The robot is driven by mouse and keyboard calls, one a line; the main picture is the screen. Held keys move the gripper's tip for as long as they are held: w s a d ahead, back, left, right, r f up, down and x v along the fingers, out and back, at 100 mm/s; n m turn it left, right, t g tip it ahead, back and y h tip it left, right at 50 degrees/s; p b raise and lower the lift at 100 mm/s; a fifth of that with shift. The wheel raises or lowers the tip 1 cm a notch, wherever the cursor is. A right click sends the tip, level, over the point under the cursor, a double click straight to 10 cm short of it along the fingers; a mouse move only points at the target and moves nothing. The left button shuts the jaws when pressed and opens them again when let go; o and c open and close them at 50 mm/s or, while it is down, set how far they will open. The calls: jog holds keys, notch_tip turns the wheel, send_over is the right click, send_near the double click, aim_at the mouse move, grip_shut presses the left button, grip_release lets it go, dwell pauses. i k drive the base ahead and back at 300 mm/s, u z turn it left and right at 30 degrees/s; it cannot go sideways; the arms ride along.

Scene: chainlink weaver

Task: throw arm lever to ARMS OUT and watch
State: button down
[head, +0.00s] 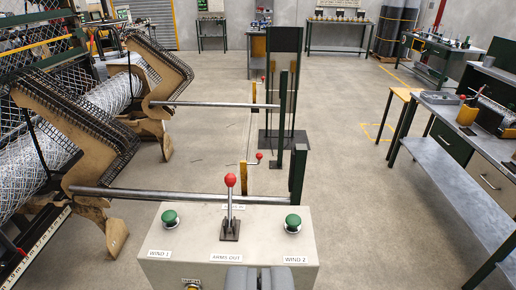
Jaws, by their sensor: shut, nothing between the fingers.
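The arm lever (230,205), a metal rod with a red knob, stands about upright in a dark base on the beige control box (185,240). The ARMS OUT label (226,258) lies on the near side of the lever. Another label (236,207) is on its far side, too small to read. Green buttons flank the lever, WIND 1 (169,219) on the left and WIND 2 (292,223) on the right. My gripper (258,272) is at the bottom edge, shut and empty, nearer than the lever and slightly right of it, apart from it.
The weaving machine's brown arms (95,150) and mesh roll (110,92) stand at the left. Steel bars (180,197) run behind the box to a dark green post (297,175). A workbench (440,165) is at the right. Open concrete floor lies between.

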aim_at(230, 180)
jog(key=z, duration=0.6)
jog(key=k, duration=1.2)
jog(key=u, duration=0.55)
jog(key=i, duration=1)
